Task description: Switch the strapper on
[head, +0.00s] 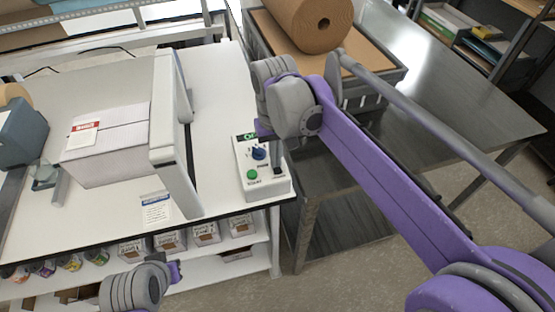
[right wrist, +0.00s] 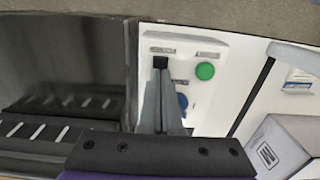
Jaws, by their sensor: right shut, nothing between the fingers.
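The strapper is a white table with a pale arch (head: 172,140). Its white control box (head: 268,191) sits at the table's right front corner. The box carries a green button (head: 252,174), a blue knob (head: 258,153) and a black switch (head: 278,171). My right gripper (head: 278,158) is shut and empty, over the box at the switch. In the right wrist view its fingertips (right wrist: 166,82) are just below the black switch (right wrist: 160,62); contact is unclear. The green button (right wrist: 205,71) is clear, the blue knob (right wrist: 182,101) partly hidden. My left gripper (head: 175,272) is low at the front; its opening is unclear.
A white carton (head: 108,160) with a red label stands at the arch. A dark metal table (head: 440,90) is at right. Small boxes (head: 205,232) fill the shelf below.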

